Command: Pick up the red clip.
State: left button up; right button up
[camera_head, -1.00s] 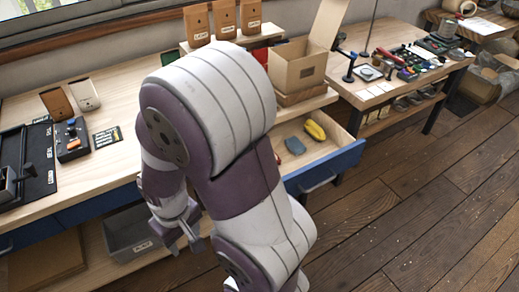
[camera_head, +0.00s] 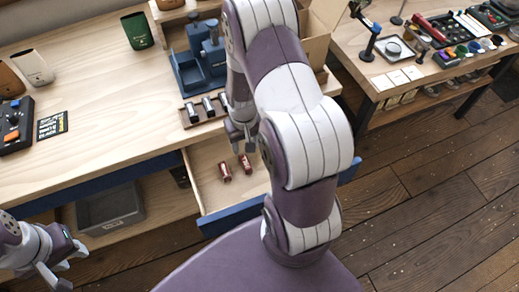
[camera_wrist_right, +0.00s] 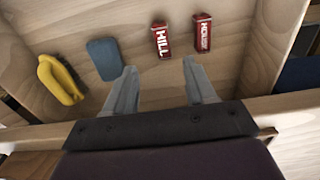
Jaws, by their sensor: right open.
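Two red pieces with white lettering lie side by side in the open drawer; either may be the red clip. In the wrist view, the left red piece (camera_wrist_right: 160,40) reads "HILL" and the right red piece (camera_wrist_right: 202,33) has lettering I cannot read surely. Both show in the head view, one (camera_head: 225,172) left of the other (camera_head: 246,163). My right gripper (camera_head: 241,138) is over the drawer, its fingers (camera_wrist_right: 160,68) apart and empty, with the left red piece beyond the gap between them. My left gripper (camera_head: 68,268) is at the lower left, fingers apart and empty.
The drawer (camera_head: 207,168) also holds a blue piece (camera_wrist_right: 105,58) and a yellow piece (camera_wrist_right: 59,80). Drawer walls surround them closely. The bench (camera_head: 95,100) carries a blue stand (camera_head: 200,65) near my right arm. A grey bin (camera_head: 110,207) sits below.

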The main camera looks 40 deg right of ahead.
aim_at(246, 163)
jog(key=f, duration=0.1)
jog(key=a+f, duration=0.1)
jog(key=f, duration=0.1)
jog(key=shift+s+a+f, duration=0.1)
jog(key=shift+a+f, duration=0.15)
jog(key=shift+f, duration=0.15)
jog(key=f, duration=0.4)
jog(key=d+f, duration=0.1)
jog(key=f, duration=0.2)
grip_shut()
